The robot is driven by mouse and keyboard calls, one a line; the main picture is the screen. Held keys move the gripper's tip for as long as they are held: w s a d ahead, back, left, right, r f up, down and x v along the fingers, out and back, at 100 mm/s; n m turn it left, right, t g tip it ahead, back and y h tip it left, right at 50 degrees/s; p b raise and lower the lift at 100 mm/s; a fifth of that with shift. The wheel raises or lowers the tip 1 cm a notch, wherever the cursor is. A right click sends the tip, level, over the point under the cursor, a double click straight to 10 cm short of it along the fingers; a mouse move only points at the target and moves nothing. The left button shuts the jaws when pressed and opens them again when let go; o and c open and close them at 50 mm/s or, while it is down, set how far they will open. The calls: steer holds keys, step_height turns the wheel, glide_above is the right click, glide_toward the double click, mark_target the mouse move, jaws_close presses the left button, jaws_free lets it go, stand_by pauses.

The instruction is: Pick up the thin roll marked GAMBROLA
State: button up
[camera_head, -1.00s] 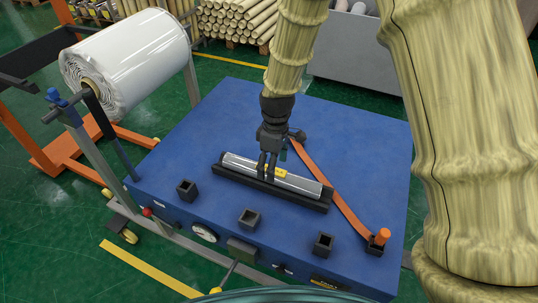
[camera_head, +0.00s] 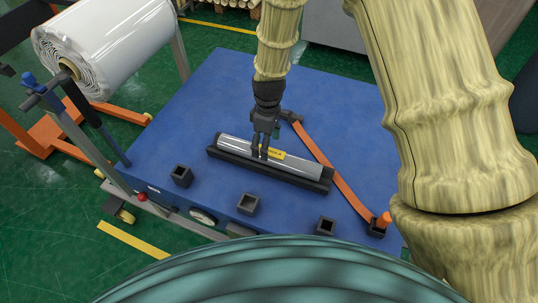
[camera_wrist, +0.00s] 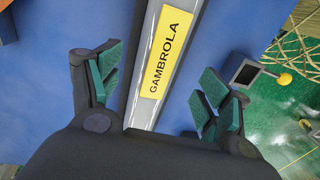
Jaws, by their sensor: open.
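The thin roll (camera_head: 235,143) is wrapped in silvery film and lies in a long black cradle (camera_head: 312,183) on the blue table (camera_head: 205,110). Its yellow label reads GAMBROLA in the wrist view (camera_wrist: 163,62). My gripper (camera_head: 258,153) points down over the middle of the roll, just left of the label in the head view. In the wrist view my gripper (camera_wrist: 158,90) is open, with green-padded fingers on either side of the roll. A gap shows between the fingers and the roll there. From the head view I cannot tell how high the fingertips are above it.
An orange strap (camera_head: 330,172) runs across the table right of the cradle. Black square holders (camera_head: 249,204) stand along the front edge. A large white wrapped roll (camera_head: 105,48) hangs on a stand at the left. The back of the table is clear.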

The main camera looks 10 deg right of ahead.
steer(key=shift+w+f, duration=0.15)
steer(key=shift+f, duration=0.15)
steer(key=shift+s+d+f+p, duration=0.2)
steer(key=shift+s+f+p, duration=0.3)
steer(key=shift+f+p, duration=0.2)
steer(key=f, duration=0.2)
steer(key=shift+w+a+f, duration=0.1)
steer(key=shift+w+f, duration=0.25)
steer(key=shift+s, duration=0.25)
steer(key=c, duration=1.5)
